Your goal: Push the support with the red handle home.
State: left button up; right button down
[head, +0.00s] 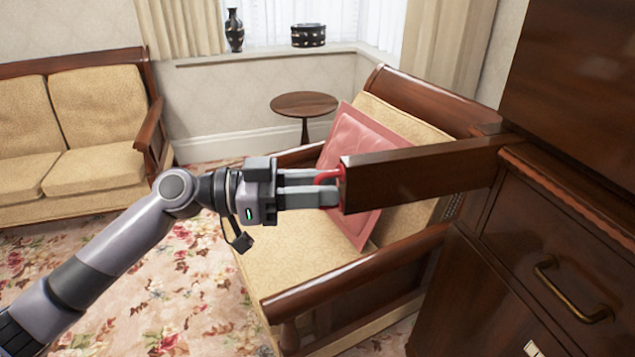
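The support (420,177) is a dark wooden bar that sticks out to the left from the wooden cabinet, well extended. Its red handle (327,177) is on the bar's left end. My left gripper (330,188) comes in from the left and is at this end, its two fingers close together at the handle. It looks shut on the red handle, though the fingers partly hide it. My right gripper is not in view.
The cabinet (570,225) stands at the right, with a brass drawer pull (572,292). An armchair (290,250) with a pink cushion (350,225) stands behind and below the bar. A sofa (75,130) and a small round table (304,104) are farther back.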

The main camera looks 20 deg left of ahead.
aim_at(455, 165)
pick_arm(q)
jog(key=shift+c, duration=0.2)
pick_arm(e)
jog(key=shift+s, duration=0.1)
pick_arm(q)
grip_shut()
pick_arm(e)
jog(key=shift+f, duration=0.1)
pick_arm(q)
jog(key=shift+d, duration=0.15)
